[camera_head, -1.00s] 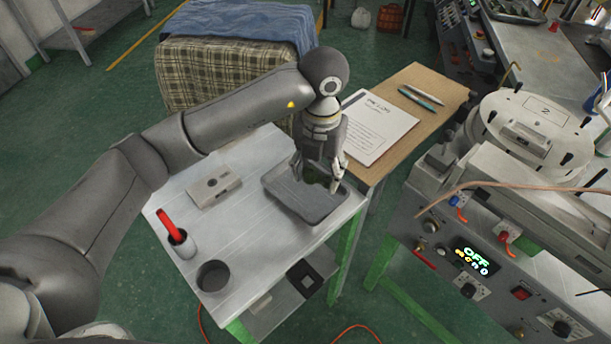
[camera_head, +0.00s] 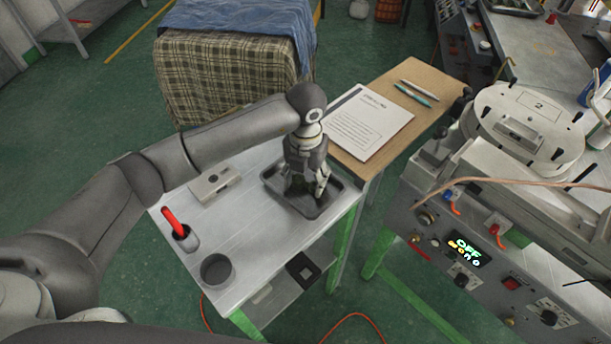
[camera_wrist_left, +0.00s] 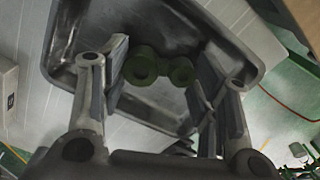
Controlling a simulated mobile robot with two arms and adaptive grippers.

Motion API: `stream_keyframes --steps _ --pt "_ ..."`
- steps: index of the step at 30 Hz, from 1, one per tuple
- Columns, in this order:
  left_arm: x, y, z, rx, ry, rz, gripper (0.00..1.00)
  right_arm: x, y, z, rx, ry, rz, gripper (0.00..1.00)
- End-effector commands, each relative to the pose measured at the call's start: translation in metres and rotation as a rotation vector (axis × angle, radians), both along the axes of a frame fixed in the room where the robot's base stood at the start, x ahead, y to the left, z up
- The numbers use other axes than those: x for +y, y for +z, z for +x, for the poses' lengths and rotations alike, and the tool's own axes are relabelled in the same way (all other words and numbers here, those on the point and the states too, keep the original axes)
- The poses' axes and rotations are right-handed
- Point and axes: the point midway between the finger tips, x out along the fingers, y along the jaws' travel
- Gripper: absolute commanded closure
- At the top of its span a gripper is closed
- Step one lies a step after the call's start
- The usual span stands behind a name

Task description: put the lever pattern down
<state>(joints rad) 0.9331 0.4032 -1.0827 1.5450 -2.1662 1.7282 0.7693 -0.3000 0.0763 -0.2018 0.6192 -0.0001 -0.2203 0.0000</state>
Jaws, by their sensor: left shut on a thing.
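My left gripper (camera_head: 304,188) reaches down into the dark grey metal tray (camera_head: 276,188) on the white cart. In the left wrist view the left gripper (camera_wrist_left: 160,82) has its two fingers on either side of the lever pattern (camera_wrist_left: 146,68), a dark green piece with two ringed ends, and is shut on it. The tray (camera_wrist_left: 165,108) lies behind the pattern in that view. Whether the pattern touches the tray floor I cannot tell. In the head view the fingers hide the pattern. My right gripper is not in view.
A wooden table with a paper (camera_head: 366,125) adjoins behind. The injection machine (camera_head: 470,260) stands at right.

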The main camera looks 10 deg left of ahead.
Motion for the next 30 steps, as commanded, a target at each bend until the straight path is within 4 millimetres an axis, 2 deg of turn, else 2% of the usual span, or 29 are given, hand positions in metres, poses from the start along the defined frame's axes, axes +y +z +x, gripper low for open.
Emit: stream_keyframes --steps 1,2,6,19,20,23,30 --pt "0.000 -0.004 0.000 0.000 0.000 0.000 0.61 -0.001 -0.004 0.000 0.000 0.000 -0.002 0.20" --pt "0.000 -0.002 0.000 0.000 0.000 0.000 0.40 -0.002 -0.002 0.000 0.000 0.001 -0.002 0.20" --pt "0.000 -0.001 0.000 0.000 0.000 0.000 0.23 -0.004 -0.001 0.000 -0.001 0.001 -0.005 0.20" --pt "0.000 0.004 0.000 0.000 0.001 0.000 0.23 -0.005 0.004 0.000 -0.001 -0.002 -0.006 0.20" --pt "0.000 0.006 0.001 -0.002 0.000 0.000 0.23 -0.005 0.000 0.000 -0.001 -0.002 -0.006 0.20" --pt "0.000 0.021 0.001 -0.006 0.000 -0.001 0.23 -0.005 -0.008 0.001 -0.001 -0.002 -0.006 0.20" --pt "0.000 0.074 0.001 -0.007 -0.002 -0.001 0.23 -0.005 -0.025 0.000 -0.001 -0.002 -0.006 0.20"
